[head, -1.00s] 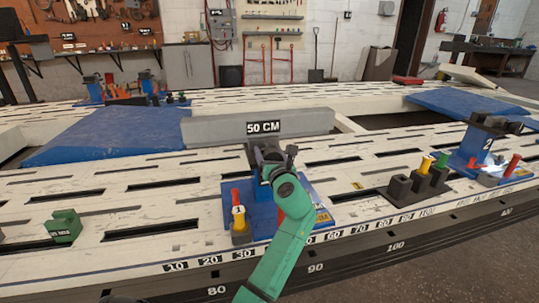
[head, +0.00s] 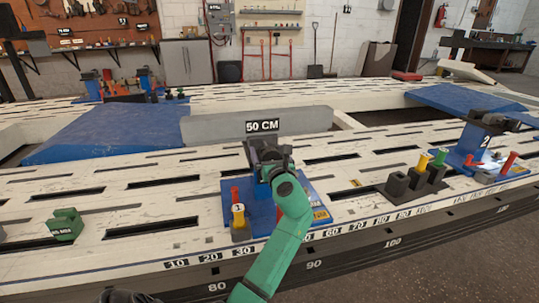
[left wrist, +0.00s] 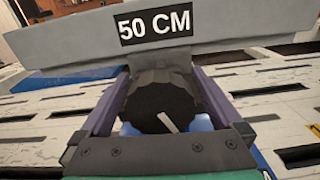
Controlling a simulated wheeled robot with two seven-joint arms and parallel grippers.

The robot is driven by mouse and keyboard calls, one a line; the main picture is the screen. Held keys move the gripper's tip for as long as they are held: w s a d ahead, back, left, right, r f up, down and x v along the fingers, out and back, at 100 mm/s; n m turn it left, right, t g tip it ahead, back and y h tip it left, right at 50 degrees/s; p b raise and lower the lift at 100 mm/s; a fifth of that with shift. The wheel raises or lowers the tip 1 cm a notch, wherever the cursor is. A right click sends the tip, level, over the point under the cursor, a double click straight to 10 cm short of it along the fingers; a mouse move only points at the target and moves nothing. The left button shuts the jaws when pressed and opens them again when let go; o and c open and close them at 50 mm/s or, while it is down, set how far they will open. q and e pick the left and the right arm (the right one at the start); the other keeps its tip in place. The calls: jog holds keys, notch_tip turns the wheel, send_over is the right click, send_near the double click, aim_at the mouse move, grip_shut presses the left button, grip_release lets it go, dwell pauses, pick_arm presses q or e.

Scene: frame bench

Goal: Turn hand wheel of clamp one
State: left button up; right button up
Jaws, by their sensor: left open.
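Clamp one has a blue base (head: 262,213) on the slotted white bench, with a red and yellow post marked 1 (head: 239,215) at its left. Its hand wheel (left wrist: 158,103) is a dark faceted knob with a white pointer line slanting toward the lower right in the left wrist view. My left gripper (head: 268,154) is at the wheel, with its two purple fingers open, one on each side of the knob. I cannot tell whether the fingers touch it. In the head view the gripper and my green arm hide most of the wheel.
A grey beam labelled 50 CM (head: 290,122) lies just behind the clamp. Clamp two (head: 470,150) stands at the right, near dark blocks with coloured posts (head: 417,178). A green block (head: 66,224) sits at the left. The bench front is mostly clear.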

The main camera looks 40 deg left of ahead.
aim_at(272, 159)
pick_arm(q)
jog(key=p+v, duration=0.3)
jog(key=v, duration=0.7)
jog(key=shift+r, duration=0.1)
jog(key=v, duration=0.4)
jog(key=shift+s+d+p, duration=0.2)
jog(key=shift+p, duration=0.1)
pick_arm(e)
jog(key=r, duration=0.1)
jog(key=d+r+g, duration=0.1)
jog(key=r, duration=0.1)
jog(key=shift+r+n+g, duration=0.3)
